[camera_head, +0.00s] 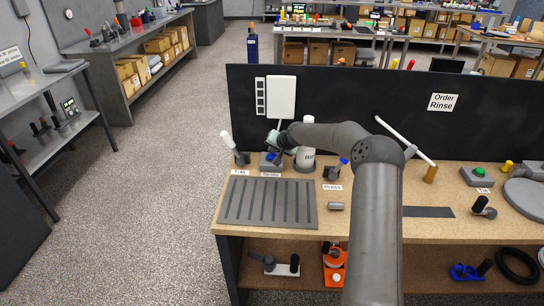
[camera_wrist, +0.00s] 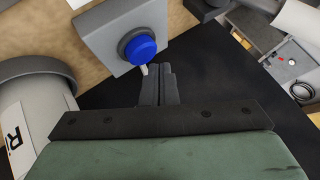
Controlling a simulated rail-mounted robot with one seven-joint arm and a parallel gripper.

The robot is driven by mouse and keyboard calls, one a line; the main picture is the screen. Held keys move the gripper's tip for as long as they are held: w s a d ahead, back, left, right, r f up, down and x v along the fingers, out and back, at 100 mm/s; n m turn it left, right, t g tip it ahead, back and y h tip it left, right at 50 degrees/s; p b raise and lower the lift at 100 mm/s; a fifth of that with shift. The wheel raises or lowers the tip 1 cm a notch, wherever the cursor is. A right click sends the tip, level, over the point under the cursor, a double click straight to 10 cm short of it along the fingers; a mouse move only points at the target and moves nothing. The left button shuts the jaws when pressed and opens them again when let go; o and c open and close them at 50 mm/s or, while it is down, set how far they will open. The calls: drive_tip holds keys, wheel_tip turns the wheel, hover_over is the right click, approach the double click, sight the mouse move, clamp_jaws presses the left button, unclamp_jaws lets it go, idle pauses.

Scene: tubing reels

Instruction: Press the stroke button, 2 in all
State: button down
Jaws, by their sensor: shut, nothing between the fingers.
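The stroke button is a blue round cap (camera_wrist: 140,48) in a dark collar on a grey box (camera_wrist: 108,28), seen in the wrist view. In the head view its grey box (camera_head: 266,165) stands behind the "Stroke" label, the blue cap partly hidden by my gripper. My gripper (camera_wrist: 157,70) is shut and empty, its fingertips beside the lower edge of the blue cap in the wrist view. In the head view my gripper (camera_head: 274,150) is over the box. I cannot tell whether the tips touch the cap or whether it is pressed down.
A white-labelled cylinder (camera_head: 305,158) stands right beside the box. Levers with white (camera_head: 228,142) and blue (camera_head: 343,161) knobs flank it. A slotted grey tray (camera_head: 268,202) lies in front. A black panel (camera_head: 340,115) rises behind. A green button (camera_head: 479,171) sits far right.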

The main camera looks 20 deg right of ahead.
sight(273, 156)
drive_tip(key=shift+f, duration=0.3)
drive_tip(key=shift+f+b, duration=0.55)
drive_tip(key=shift+b, duration=0.2)
idle(0.4)
drive_tip(key=shift+r, duration=0.95)
drive_tip(key=shift+r, duration=0.1)
drive_tip(key=shift+r+p, duration=1.05)
drive_tip(key=shift+r, duration=1.4)
idle(0.6)
